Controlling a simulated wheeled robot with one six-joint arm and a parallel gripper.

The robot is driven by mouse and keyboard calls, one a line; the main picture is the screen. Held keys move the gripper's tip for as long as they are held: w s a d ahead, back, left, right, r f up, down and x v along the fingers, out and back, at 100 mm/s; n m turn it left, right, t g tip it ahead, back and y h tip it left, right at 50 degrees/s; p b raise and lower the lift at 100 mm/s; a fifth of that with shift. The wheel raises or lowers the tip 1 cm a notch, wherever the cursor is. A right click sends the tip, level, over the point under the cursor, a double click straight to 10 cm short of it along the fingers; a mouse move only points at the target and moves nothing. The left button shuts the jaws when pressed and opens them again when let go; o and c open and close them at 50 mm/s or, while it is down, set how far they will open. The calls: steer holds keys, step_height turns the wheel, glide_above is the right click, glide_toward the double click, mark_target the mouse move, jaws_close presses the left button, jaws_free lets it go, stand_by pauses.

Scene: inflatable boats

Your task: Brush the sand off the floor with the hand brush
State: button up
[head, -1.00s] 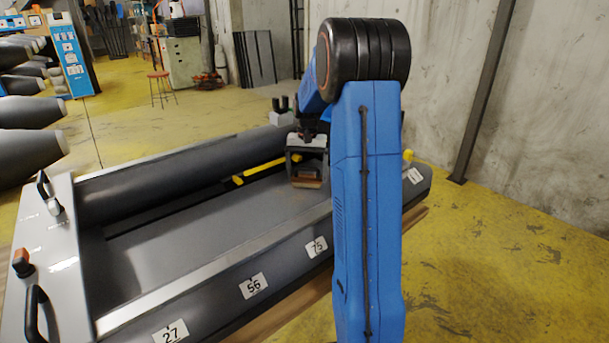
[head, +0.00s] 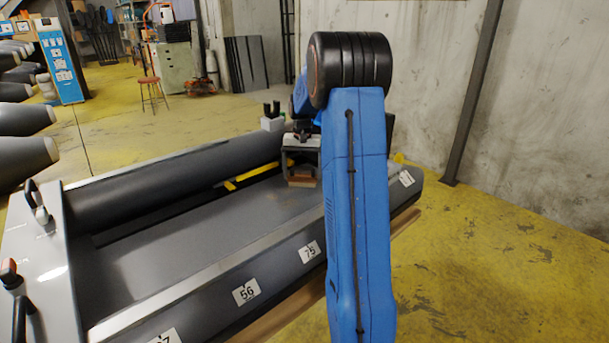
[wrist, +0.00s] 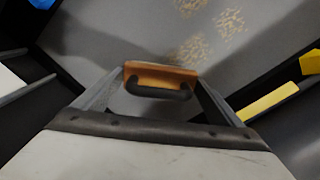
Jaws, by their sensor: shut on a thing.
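My gripper (head: 301,167) is over the inside of the grey inflatable boat (head: 170,245), towards its far end. It is shut on the hand brush, whose brown wooden block shows below the fingers in the head view (head: 301,181). In the wrist view the brush (wrist: 161,78) has an orange-brown block and a dark handle between the fingers. Patches of tan sand (wrist: 195,48) lie on the grey boat floor (wrist: 110,30), beyond the brush. The bristles are hidden, so I cannot tell whether they touch the floor. Part of the gripper is close behind my blue arm.
A yellow paddle (head: 253,173) lies along the boat's far inner side; a yellow part also shows in the wrist view (wrist: 268,101). Grey side tubes (head: 175,182) bound the floor. A grey panel with black handles (head: 40,262) stands at the near left. Yellow ground is open at right.

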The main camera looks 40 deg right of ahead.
steer(key=shift+s+a, duration=0.1)
steer(key=shift+a, duration=3.55)
steer(key=shift+s+a+f, duration=0.1)
steer(key=shift+a+f, duration=0.05)
steer(key=shift+a, duration=1.8)
steer(key=shift+s+a+r, duration=0.1)
steer(key=shift+a, duration=1.6)
steer(key=shift+a+r, duration=0.1)
steer(key=shift+a, duration=1.6)
steer(key=shift+r, duration=0.1)
steer(key=shift+r, duration=2.95)
steer(key=shift+r, duration=0.15)
steer(key=shift+r, duration=1.35)
